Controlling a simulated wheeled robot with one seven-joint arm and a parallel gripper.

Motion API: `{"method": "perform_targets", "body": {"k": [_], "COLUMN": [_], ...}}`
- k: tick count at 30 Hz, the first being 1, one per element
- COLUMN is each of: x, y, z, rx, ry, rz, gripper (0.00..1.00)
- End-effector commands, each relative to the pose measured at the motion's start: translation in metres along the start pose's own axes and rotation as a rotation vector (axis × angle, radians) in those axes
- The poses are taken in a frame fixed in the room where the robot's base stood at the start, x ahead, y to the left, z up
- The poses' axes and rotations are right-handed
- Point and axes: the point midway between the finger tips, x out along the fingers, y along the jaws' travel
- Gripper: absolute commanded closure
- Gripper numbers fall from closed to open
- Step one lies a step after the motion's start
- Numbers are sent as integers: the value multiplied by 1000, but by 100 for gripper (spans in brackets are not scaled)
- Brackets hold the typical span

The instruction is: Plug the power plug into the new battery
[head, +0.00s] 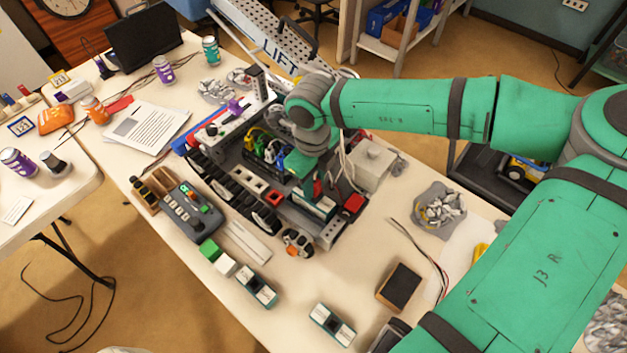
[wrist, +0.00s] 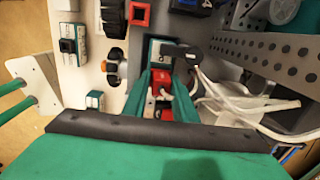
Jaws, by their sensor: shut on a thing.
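My gripper (head: 317,192) reaches down over the right end of the tracked robot on the table. In the wrist view my gripper (wrist: 161,84) is shut on a small red power plug (wrist: 163,94), partly hidden by the fingers. A teal and white battery (head: 311,208) sits in the tracked robot's bay, just below the fingertips; it also shows in the wrist view (wrist: 155,49). The plug is close to the battery's end. The fingers hide whether they touch.
Two more teal and white batteries lie on the table, one near the front edge (head: 332,325) and one further left (head: 256,290). A black and brown block (head: 399,287) lies to the right. White cables run beside the gripper in the wrist view (wrist: 222,95).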

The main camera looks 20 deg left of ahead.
Motion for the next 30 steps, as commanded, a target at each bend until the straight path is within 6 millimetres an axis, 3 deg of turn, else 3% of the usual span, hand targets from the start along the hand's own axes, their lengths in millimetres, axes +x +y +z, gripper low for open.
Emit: {"method": "perform_targets", "body": {"k": [30], "x": [7], "y": [0], "z": [0], "rx": [0], "ry": [0], "rz": [1], "gripper": [100]}}
